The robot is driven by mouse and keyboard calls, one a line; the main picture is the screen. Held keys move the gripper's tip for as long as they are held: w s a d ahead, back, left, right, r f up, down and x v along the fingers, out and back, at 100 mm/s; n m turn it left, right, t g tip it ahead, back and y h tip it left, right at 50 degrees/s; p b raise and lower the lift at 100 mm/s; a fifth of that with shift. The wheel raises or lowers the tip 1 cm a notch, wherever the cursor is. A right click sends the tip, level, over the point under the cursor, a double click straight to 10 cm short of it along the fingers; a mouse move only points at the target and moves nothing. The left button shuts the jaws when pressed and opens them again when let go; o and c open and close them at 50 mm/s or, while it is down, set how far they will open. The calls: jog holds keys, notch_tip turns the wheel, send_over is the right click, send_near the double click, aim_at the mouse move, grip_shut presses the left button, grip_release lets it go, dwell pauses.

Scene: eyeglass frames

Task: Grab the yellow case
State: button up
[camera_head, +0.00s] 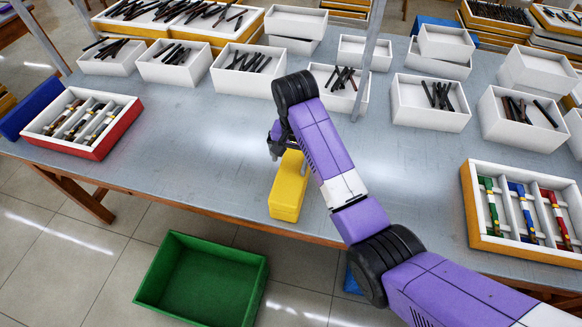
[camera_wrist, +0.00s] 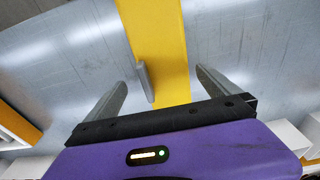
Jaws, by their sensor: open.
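The yellow case (camera_head: 288,190) is a long, plain block lying on the grey table near its front edge. In the wrist view the case (camera_wrist: 160,35) runs as a yellow band from the top edge down between my fingers. My gripper (camera_head: 275,147) is at the far end of the case. In the wrist view my gripper (camera_wrist: 162,80) is open, with one finger to each side of the case and a gap to both. A small grey piece stands between the fingers over the case's left edge; I cannot tell what it belongs to.
White bins (camera_head: 242,72) with dark sticks line the back. A red-sided tray (camera_head: 82,122) is at the left, and an orange-sided tray (camera_head: 525,211) with coloured pieces at the right. A green crate (camera_head: 201,280) stands on the floor in front. The table around the case is clear.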

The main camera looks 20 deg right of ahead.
aim_at(294, 166)
jog(key=shift+w+f+p, duration=0.15)
jog(key=shift+w+f, duration=0.05)
jog(key=shift+f, duration=0.95)
jog(key=shift+w+f+p, duration=0.15)
jog(key=shift+f, duration=1.05)
jog(key=shift+w+f+p, duration=0.15)
jog(key=shift+w+f, duration=0.05)
jog(key=shift+f, duration=0.95)
jog(key=shift+a, duration=0.1)
jog(key=c, duration=1.7)
jog(key=shift+c, duration=0.2)
jog(key=shift+r, duration=0.2)
notch_tip(294, 166, up, 20)
jog(key=p, duration=0.4)
jog(key=shift+p, duration=0.4)
jog(key=shift+f, duration=0.15)
